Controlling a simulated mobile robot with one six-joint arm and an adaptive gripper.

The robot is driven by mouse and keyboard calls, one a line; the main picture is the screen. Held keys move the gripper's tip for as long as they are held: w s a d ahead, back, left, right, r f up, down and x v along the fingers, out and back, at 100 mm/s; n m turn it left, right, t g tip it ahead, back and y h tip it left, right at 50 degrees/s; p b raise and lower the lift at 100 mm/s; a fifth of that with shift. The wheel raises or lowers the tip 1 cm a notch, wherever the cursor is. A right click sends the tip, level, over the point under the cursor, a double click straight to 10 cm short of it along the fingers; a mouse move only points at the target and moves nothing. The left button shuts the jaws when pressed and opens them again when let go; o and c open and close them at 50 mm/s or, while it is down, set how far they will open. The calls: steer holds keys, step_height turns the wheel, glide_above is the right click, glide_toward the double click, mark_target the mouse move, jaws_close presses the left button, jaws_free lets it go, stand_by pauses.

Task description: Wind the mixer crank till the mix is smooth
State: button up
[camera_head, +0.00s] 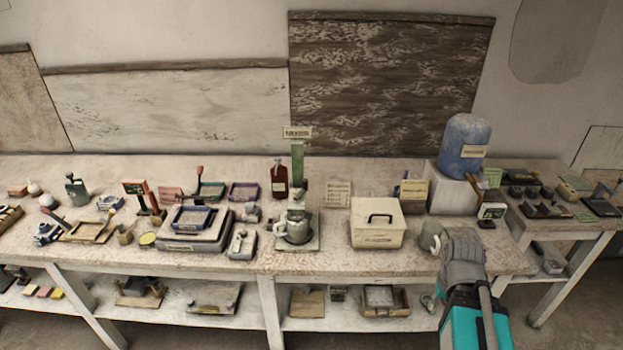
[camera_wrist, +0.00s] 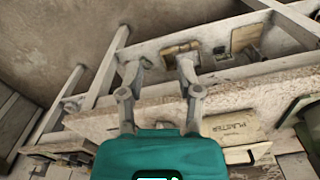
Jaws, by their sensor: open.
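The mixer (camera_head: 297,228) stands on the bench just left of the middle in the head view, under a sign reading MIXER (camera_head: 297,132). It has a grey pot on a light base and a green upright behind. Its crank is too small to make out clearly, and the mix inside the pot cannot be seen. My gripper (camera_head: 462,250) is at the bench's front edge, well to the right of the mixer. In the wrist view my gripper (camera_wrist: 158,68) has its two fingers apart with nothing between them. The mixer is not recognisable there.
A lidded plaster box (camera_head: 377,232) stands between the mixer and my gripper; it also shows in the wrist view (camera_wrist: 232,133). A blue drum (camera_head: 465,140) is behind my gripper. Tools and trays crowd the bench left of the mixer. The lower shelf holds a tray (camera_head: 386,300).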

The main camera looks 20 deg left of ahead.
steer(key=shift+w+a, duration=0.15)
steer(key=shift+a, duration=0.15)
